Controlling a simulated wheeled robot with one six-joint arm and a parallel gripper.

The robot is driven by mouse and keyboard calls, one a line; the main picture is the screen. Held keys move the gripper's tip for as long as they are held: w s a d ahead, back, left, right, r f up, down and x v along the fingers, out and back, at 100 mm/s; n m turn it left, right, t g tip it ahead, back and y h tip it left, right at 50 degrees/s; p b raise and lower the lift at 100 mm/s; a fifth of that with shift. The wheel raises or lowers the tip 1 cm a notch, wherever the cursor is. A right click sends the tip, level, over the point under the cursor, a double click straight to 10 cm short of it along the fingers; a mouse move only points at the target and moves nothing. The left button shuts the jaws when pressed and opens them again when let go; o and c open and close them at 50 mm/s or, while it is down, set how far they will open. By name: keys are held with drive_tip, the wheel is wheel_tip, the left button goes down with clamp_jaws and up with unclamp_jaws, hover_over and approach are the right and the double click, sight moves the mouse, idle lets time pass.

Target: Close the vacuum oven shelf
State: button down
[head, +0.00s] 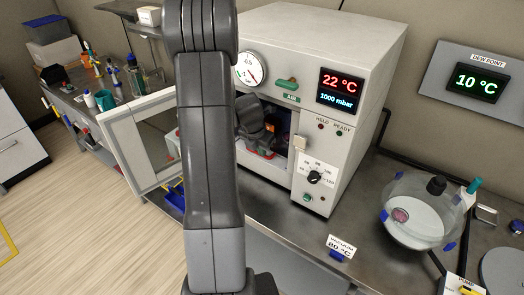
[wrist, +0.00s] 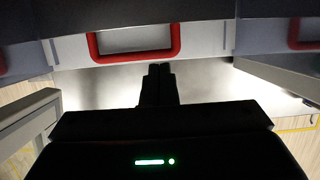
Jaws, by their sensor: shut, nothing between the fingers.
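The vacuum oven (head: 350,62) is a pale box on the bench, with its windowed door (head: 122,135) swung open to the left. Its shelf has a red handle; a red edge (head: 262,154) shows low in the oven opening in the head view. In the wrist view the red handle (wrist: 135,55) is a rounded frame on the grey shelf front (wrist: 205,42). My gripper (head: 270,140) is at the oven opening, partly hidden by my arm. In the wrist view the gripper (wrist: 160,70) is shut and empty, its tips close to the handle; I cannot tell whether they touch.
The open door borders the opening on the left; a latch block (head: 300,143) is on its right edge. A glass desiccator (head: 415,215) stands on the bench at right. A blue tray (head: 175,195) lies below the door.

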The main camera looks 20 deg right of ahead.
drive_tip(key=s+a+r+b, duration=0.2)
drive_tip(key=s+a, duration=0.6)
drive_tip(key=a, duration=0.2)
drive_tip(key=shift+s+a+r, duration=0.15)
drive_tip(key=shift+a+r, duration=0.05)
drive_tip(key=shift+a, duration=0.2)
drive_tip(key=shift+d, duration=0.15)
drive_tip(key=shift+w+d+f, duration=0.75)
drive_tip(key=shift+w+d, duration=0.65)
drive_tip(key=shift+d, duration=0.4)
drive_tip(key=shift+w+d+f, duration=0.75)
drive_tip(key=shift+w+d, duration=0.7)
drive_tip(key=shift+d, duration=0.35)
drive_tip(key=shift+w+d+f, duration=0.75)
drive_tip(key=shift+w+d, duration=0.65)
drive_tip(key=shift+d, duration=0.4)
